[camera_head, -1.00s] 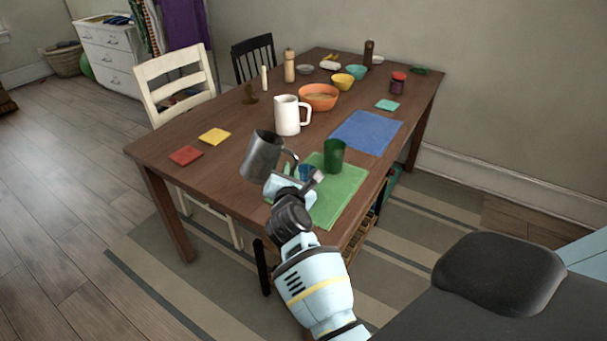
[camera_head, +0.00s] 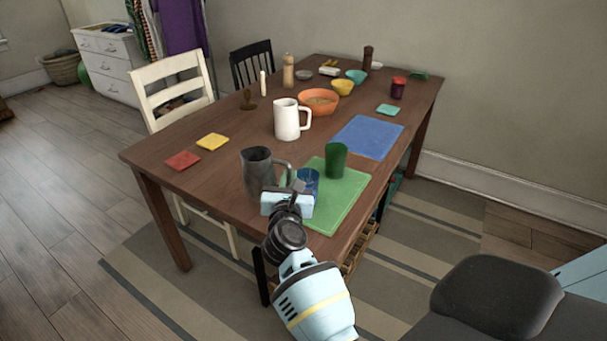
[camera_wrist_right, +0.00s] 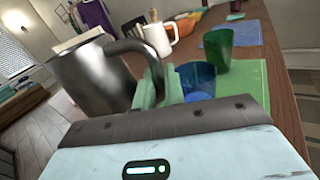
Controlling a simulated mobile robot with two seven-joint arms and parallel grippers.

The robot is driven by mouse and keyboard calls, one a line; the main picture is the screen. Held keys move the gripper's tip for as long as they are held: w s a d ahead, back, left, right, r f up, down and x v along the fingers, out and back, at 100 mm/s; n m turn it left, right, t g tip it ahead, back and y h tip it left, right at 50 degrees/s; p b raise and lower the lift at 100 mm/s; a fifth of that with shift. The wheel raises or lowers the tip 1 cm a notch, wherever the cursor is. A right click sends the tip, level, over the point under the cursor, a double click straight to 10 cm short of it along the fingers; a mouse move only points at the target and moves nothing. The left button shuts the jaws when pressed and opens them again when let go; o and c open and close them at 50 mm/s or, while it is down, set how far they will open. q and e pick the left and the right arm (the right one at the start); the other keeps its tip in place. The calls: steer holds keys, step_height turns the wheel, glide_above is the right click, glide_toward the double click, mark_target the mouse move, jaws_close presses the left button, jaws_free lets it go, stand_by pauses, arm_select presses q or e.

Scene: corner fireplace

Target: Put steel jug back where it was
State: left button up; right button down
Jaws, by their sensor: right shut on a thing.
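The steel jug (camera_head: 257,172) is dark grey metal and stands nearly upright at the near side of the wooden table, left of the green mat. In the right wrist view the steel jug (camera_wrist_right: 92,75) looks tilted, with its handle toward the fingers. My right gripper (camera_head: 290,192) is shut on the jug's handle; its green fingertips (camera_wrist_right: 155,88) show at the handle in the wrist view. Whether the jug's base touches the table I cannot tell. My left gripper is not in view.
A blue cup (camera_head: 308,184) and a green cup (camera_head: 336,160) stand on the green mat (camera_head: 345,195), close right of my gripper. A white pitcher (camera_head: 287,120) stands behind the jug. Red (camera_head: 182,160) and yellow (camera_head: 212,142) coasters lie left; bare table lies between.

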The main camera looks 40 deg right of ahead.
steer(key=s+a+r+n+t+y, duration=0.2)
steer(key=s+r+y, duration=0.1)
steer(key=s+r, duration=0.35)
steer(key=s+a+f+n+t+y, duration=0.1)
steer(key=s+a+n+y, duration=0.4)
steer(key=s+a, duration=0.5)
steer(key=s+y, duration=0.1)
steer(key=y, duration=0.1)
steer(key=shift+s+a+f+t+y, duration=0.15)
steer(key=shift+f+t+y, duration=0.15)
steer(key=shift+f+y, duration=0.1)
